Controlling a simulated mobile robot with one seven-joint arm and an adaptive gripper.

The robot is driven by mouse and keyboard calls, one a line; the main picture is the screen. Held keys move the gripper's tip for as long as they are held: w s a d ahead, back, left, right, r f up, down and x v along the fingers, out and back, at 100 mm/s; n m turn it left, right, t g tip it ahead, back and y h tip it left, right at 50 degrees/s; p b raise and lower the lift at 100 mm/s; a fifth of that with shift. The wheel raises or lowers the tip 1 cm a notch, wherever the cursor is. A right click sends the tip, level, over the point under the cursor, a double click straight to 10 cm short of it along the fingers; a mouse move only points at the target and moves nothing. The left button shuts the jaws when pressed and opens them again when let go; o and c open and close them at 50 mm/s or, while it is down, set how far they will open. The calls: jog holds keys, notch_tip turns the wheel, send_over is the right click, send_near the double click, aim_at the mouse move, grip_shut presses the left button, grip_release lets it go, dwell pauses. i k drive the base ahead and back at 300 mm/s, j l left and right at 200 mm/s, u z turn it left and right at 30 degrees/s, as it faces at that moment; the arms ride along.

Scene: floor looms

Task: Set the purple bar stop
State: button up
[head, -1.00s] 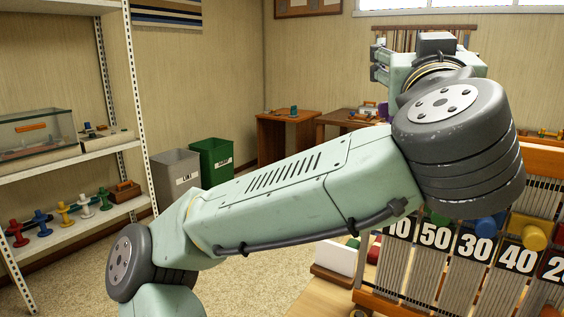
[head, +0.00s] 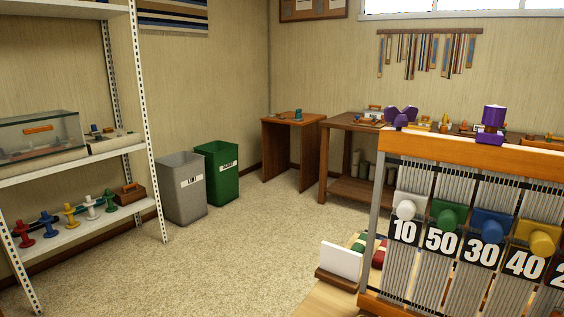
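A floor loom with a wooden top bar (head: 455,148) stands at the right in the head view. Two purple pieces sit on or at this bar. One is a purple winged knob (head: 400,116) near the bar's left end. The other is a purple block with an upright cylinder (head: 491,122) further right. I cannot tell from this view which one is the bar stop, or whether either is locked. My gripper and arm are out of view.
White (head: 405,209), green (head: 447,215), blue (head: 490,225) and yellow (head: 540,241) knobs stick out of the loom front above number plates. A shelf unit (head: 75,165) stands at left. Grey (head: 183,188) and green (head: 217,175) bins stand on open carpet. Side tables line the back.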

aim_at(494, 116)
jog(key=k+l+z, duration=0.1)
jog(key=z, duration=0.3)
jog(key=k+l+z, duration=0.2)
jog(key=z, duration=0.15)
jog(key=k+l+z, duration=0.15)
jog(key=z, duration=0.25)
